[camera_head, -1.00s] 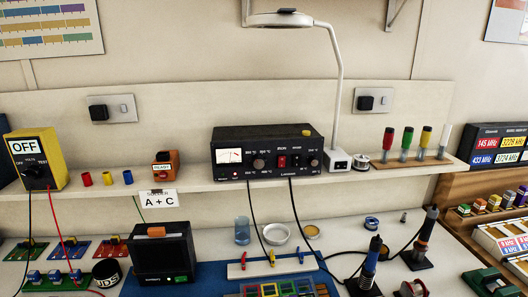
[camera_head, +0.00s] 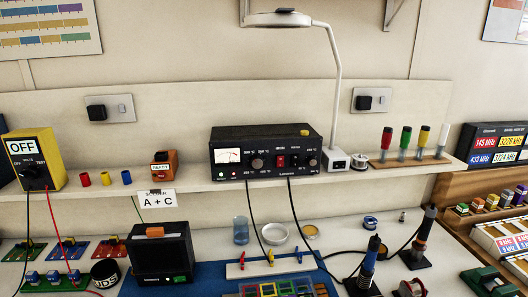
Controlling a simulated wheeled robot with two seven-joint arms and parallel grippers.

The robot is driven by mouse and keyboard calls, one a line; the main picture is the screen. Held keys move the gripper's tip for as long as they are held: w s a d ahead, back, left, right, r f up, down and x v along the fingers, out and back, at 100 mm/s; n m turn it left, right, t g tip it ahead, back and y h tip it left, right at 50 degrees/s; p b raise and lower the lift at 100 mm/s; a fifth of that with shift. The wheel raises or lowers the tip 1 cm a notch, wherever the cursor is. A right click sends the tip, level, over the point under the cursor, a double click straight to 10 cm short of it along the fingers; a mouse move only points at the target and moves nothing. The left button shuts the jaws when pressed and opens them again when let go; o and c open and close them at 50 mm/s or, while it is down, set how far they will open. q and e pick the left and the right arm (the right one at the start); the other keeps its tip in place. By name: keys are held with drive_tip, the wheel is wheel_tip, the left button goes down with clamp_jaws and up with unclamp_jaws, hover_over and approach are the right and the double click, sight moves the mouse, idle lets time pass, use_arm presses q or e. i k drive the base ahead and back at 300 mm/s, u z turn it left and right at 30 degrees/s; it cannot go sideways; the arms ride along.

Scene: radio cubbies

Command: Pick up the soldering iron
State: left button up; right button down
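Two corded hand tools stand in dark holders at the right of the bench. One has a blue grip (camera_head: 371,256). The other is dark with an orange band (camera_head: 425,229) and stands further right. The frame does not label either one as the soldering iron. A black station (camera_head: 266,153) with a meter, knobs and a red switch sits on the shelf above. Two black cables run down from it towards the bench. Neither of my grippers is in view.
The shelf (camera_head: 80,207) spans the bench's back. A white lamp (camera_head: 338,100) rises from it. On the bench are a black box (camera_head: 162,255), a glass (camera_head: 241,231), a white dish (camera_head: 275,233) and a coloured tray (camera_head: 285,289). A solder spool (camera_head: 411,288) lies near the holders.

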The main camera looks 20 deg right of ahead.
sight(367, 268)
drive_tip(key=z, duration=0.95)
drive_tip(key=k, duration=0.4)
drive_tip(key=z, duration=0.5)
drive_tip(key=i, duration=0.5)
drive_tip(key=u, duration=0.05)
